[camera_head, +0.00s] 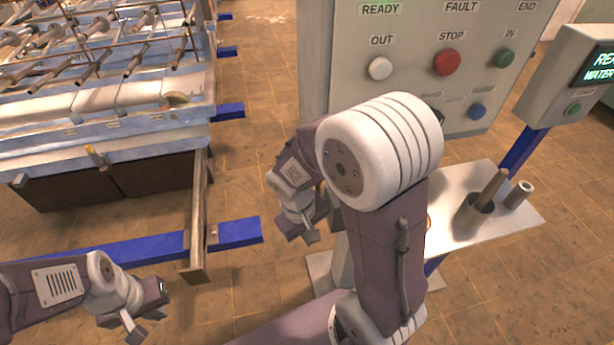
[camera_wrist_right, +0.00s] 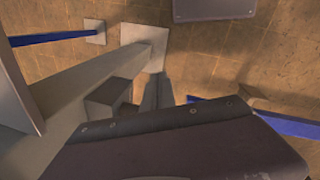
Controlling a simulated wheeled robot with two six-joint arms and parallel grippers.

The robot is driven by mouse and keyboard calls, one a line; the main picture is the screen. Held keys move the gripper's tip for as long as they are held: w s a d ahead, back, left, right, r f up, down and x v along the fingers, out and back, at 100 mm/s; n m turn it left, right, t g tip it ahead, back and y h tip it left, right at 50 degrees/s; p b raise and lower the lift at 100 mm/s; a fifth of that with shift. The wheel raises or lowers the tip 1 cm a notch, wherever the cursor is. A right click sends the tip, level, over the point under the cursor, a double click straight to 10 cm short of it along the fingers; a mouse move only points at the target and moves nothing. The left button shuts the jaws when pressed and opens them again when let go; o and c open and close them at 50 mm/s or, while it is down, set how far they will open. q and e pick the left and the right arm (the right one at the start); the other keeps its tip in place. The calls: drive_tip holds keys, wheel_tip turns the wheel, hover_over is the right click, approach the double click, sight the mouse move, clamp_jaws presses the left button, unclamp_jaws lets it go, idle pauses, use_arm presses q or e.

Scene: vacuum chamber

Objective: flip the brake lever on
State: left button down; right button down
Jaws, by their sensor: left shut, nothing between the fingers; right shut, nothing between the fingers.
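I cannot pick out the brake lever for certain. A small yellowish lever-like part (camera_head: 97,157) sits on the front edge of the chamber rack (camera_head: 140,135), at the left in the head view. My left gripper (camera_head: 138,328) is shut and empty, low at the left, over the floor and apart from the rack. My right gripper (camera_head: 309,235) is shut and empty, beside the control panel's post and partly behind my right arm. In the right wrist view its two fingers (camera_wrist_right: 157,92) are together, pointing toward the floor.
A control panel (camera_head: 410,20) with several buttons stands ahead, partly hidden by my right arm. A metal shelf (camera_head: 455,235) holds a cup with a brown stick (camera_head: 490,190). A smaller screen panel (camera_head: 570,85) is at right. A blue floor beam (camera_head: 235,233) lies below the rack.

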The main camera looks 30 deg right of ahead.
drive_tip(key=w+d+r+n+h, duration=0.2)
drive_tip(key=w+d+r+h, duration=0.15)
drive_tip(key=w+h, duration=0.35)
drive_tip(key=w+a+r+t+h, duration=0.5)
drive_tip(key=w+a+r+h, duration=0.1)
drive_tip(key=w+r+h, duration=0.2)
drive_tip(key=shift+w+r, duration=0.25)
drive_tip(key=shift+w, duration=0.05)
drive_tip(key=s+d, duration=0.1)
drive_tip(key=d, duration=0.8)
drive_tip(key=shift+d+p, duration=0.25)
drive_tip(key=shift+p, duration=0.05)
